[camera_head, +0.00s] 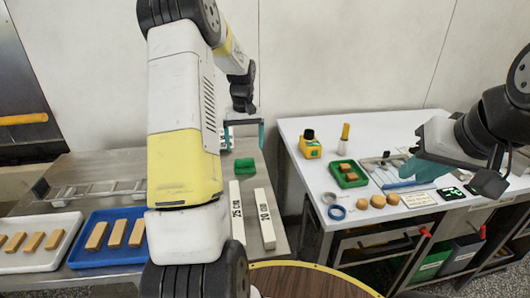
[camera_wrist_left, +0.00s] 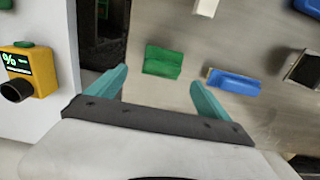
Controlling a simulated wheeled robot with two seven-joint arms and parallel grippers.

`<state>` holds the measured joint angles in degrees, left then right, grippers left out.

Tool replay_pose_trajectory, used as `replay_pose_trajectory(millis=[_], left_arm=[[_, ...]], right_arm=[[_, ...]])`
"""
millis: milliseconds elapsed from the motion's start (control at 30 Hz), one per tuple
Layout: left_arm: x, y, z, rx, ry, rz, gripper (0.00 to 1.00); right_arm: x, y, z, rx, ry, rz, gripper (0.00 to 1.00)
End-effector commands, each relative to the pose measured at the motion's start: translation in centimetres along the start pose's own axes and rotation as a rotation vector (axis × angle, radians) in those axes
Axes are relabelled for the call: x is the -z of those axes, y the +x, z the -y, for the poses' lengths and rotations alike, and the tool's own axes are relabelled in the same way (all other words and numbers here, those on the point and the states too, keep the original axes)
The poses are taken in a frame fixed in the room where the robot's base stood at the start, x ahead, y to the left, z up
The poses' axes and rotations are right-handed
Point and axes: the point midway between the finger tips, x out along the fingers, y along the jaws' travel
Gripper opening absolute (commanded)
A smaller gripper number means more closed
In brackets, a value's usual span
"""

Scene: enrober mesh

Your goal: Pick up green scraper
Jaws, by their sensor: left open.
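The green scraper (camera_head: 245,165) lies on the grey metal table, near its far right part. It also shows in the left wrist view (camera_wrist_left: 163,60) as a green block just beyond the fingertips. My left gripper (camera_head: 243,136) is open and empty above the scraper, its teal fingers apart. In the left wrist view the left gripper (camera_wrist_left: 158,76) points toward the scraper, which sits between the finger lines and nearer the left finger. My right gripper (camera_head: 414,170) is over the white table at right; its finger gap is unclear.
A blue tool (camera_wrist_left: 233,81) lies right of the scraper in the wrist view. White bars (camera_head: 264,218) and a blue tray (camera_head: 80,259) of brown bars are nearer. A yellow device (camera_head: 310,147) and green tray (camera_head: 337,179) stand on the white table (camera_head: 290,125).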

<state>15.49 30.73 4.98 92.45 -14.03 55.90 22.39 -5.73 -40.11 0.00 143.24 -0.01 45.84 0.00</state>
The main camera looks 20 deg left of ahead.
Motion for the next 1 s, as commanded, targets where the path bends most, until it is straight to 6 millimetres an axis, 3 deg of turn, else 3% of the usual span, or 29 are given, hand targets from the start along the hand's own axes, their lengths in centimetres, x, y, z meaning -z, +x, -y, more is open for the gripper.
replay_pose_trajectory(millis=[500,767,1000], left_arm=[[0.0,6.6,0.4,-0.001,0.001,0.001,0.91],[0.1,6.9,0.3,-0.001,0.001,-0.001,0.91],[0.1,6.9,0.3,-0.001,0.001,-0.001,0.48]], right_arm=[[0.0,0.0,0.0,0.0,0.0,0.0,0.19],[0.0,0.0,0.0,0.0,0.0,0.0,0.19],[0.0,0.0,0.0,0.0,0.0,0.0,0.19]])
